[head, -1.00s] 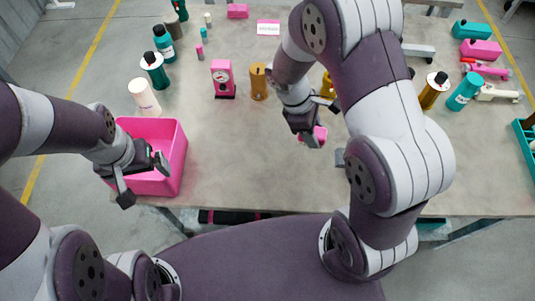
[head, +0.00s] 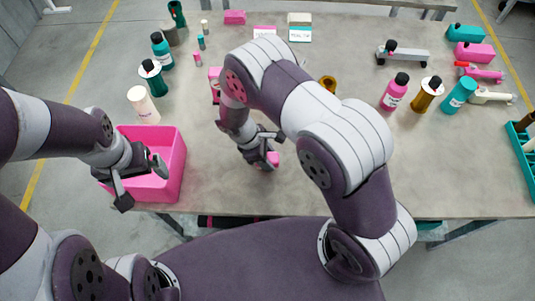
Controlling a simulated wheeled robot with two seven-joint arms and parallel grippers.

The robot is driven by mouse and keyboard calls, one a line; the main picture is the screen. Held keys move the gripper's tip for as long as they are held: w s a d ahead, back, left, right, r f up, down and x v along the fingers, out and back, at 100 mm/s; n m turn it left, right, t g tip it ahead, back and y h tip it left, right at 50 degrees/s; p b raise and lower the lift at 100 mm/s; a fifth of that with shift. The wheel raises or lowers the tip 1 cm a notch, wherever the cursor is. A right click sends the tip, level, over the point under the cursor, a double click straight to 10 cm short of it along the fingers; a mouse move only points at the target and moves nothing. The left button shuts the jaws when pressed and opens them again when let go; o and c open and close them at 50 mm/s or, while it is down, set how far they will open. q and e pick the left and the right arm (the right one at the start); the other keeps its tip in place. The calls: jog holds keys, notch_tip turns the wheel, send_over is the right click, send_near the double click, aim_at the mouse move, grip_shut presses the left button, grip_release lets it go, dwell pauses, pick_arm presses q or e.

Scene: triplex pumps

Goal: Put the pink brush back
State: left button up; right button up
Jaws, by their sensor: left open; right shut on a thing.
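My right gripper (head: 262,160) is shut on a small pink thing (head: 274,158) above the middle front of the table. Most of that thing is hidden by the fingers, so I cannot tell whether it is the pink brush. My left gripper (head: 143,182) is open and empty over the pink bin (head: 173,180) at the table's front left. A pink long-handled tool (head: 485,74) lies at the right back, beside a cream one (head: 492,97); it is too small to identify surely.
Bottles stand at the left, including a cream one (head: 143,105). A pink bottle (head: 394,92), an amber bottle (head: 427,95) and a teal bottle (head: 458,96) stand at the right. A teal tray (head: 521,160) is at the right edge. The front right of the table is clear.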

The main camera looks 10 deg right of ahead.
jog(key=shift+f, duration=0.1)
jog(key=o, duration=0.9)
jog(key=shift+o, duration=0.2)
